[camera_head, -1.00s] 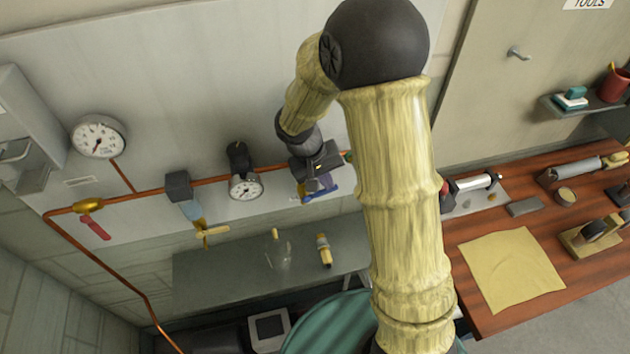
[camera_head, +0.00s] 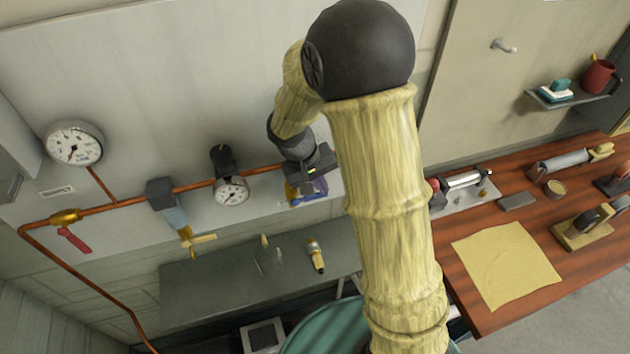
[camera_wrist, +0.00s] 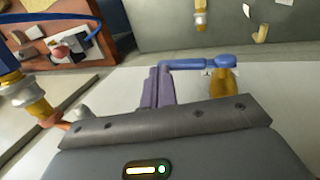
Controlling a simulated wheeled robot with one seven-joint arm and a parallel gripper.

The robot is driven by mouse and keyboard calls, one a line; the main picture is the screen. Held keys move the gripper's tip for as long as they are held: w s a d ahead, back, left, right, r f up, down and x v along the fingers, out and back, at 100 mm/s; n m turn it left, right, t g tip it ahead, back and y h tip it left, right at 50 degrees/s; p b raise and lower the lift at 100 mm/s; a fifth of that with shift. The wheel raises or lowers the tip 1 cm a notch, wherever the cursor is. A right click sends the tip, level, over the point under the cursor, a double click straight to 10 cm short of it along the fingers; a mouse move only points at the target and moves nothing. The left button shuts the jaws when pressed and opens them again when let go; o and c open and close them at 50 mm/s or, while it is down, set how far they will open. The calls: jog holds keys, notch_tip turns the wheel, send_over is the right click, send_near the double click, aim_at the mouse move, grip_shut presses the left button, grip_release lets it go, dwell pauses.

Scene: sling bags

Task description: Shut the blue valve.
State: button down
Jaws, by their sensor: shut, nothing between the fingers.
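The blue valve has a blue lever handle (camera_wrist: 205,64) on a brass-yellow body (camera_wrist: 223,84). In the wrist view the lever runs across the picture, right of centre, with its thicker end over the body. The valve shows only in part in the head view (camera_head: 297,203), below my wrist on the copper pipe. My gripper (camera_wrist: 159,74) is shut and empty. Its purple fingers also show in the head view (camera_head: 315,188). The fingertips are at the lever's left end, beside it. I cannot tell whether they touch it.
A grey shelf (camera_head: 205,285) with small items lies below. A wooden bench (camera_head: 480,318) with a yellow cloth (camera_head: 508,265) stands right.

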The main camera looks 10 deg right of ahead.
jog(key=shift+r+p, duration=0.3)
jog(key=shift+r, duration=0.3)
jog(key=shift+r, duration=0.15)
jog(key=shift+r+p, duration=0.3)
notch_tip(320, 180, up, 13)
dwell(0.6)
jog(key=s+d+f+m+t+y, duration=0.1)
jog(key=s+d+f+t+y, duration=0.1)
jog(key=s+f, duration=0.6)
jog(key=s+d+y, duration=0.1)
jog(key=s+y, duration=0.1)
jog(key=s, duration=0.2)
jog(key=shift+d+f, duration=0.2)
